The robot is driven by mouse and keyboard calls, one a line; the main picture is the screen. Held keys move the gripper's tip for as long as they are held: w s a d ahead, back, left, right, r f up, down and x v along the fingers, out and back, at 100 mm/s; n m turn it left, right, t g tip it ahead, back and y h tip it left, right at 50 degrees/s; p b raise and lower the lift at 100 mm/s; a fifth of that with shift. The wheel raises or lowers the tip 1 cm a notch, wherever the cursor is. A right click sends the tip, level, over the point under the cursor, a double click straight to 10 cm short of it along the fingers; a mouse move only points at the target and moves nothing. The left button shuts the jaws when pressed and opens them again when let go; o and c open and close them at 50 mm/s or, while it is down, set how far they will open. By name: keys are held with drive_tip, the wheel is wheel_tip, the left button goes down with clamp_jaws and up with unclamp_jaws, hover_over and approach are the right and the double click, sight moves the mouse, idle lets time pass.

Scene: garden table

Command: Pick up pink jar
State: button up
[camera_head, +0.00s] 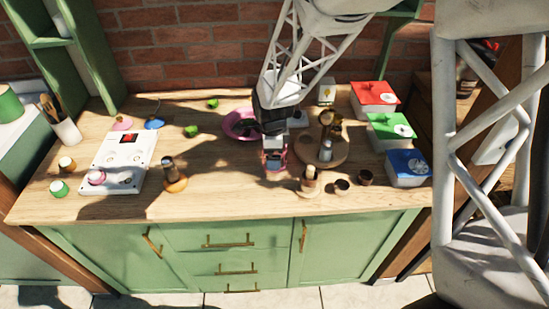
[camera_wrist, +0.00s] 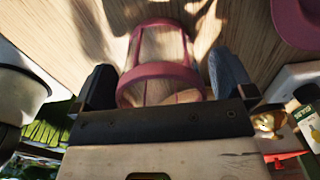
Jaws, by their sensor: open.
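The pink jar has a clear, see-through body with pink bands at its rim and base. In the wrist view the pink jar (camera_wrist: 160,70) stands between the two dark fingers of my gripper (camera_wrist: 163,82). The fingers are open, one on each side of it, with a gap visible at least beside the right finger. In the head view my gripper (camera_head: 274,152) is low over the middle of the counter and partly hides the pink jar (camera_head: 277,167).
A round wooden tray (camera_head: 337,155) with shakers and small jars stands close on the right. Red, green and blue-lidded boxes (camera_head: 408,166) stand further right. A white stove-like panel (camera_head: 118,162) is at left.

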drive_tip(key=shift+f, duration=0.7)
drive_tip(key=shift+c, duration=0.3)
drive_tip(key=c, duration=1)
